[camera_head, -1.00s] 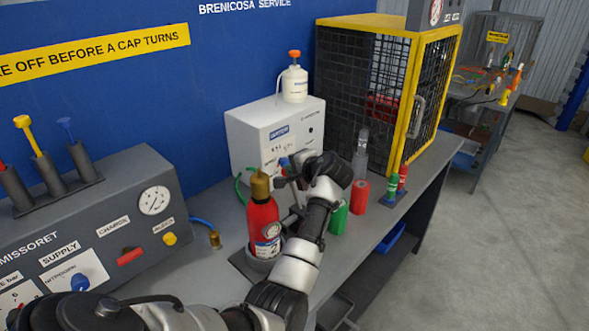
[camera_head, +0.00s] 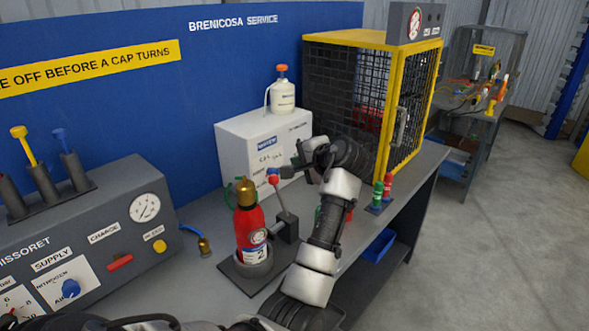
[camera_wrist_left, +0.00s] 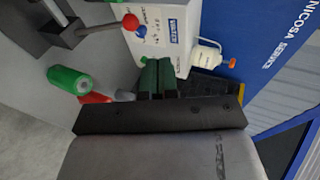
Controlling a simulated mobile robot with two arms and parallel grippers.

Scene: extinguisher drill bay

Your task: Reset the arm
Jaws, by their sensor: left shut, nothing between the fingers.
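My left gripper (camera_head: 292,172) is shut and empty, raised above the bench beside the white box. Its closed fingertips (camera_wrist_left: 158,78) show in the left wrist view. A lever (camera_head: 280,199) with a red and blue ball end stands tilted on a dark block, just left of and below the gripper, apart from it in the left wrist view (camera_wrist_left: 100,28). A red extinguisher (camera_head: 248,222) with a brass cap stands upright in a round holder on a dark plate. My right gripper is not in view.
The white box (camera_head: 262,152) carries a white bottle (camera_head: 283,97) with an orange cap. A yellow-framed mesh cage (camera_head: 372,110) stands to the right. A green cylinder (camera_wrist_left: 68,80) and a red one (camera_wrist_left: 97,98) are near the arm. A grey gauge panel (camera_head: 90,235) is at left.

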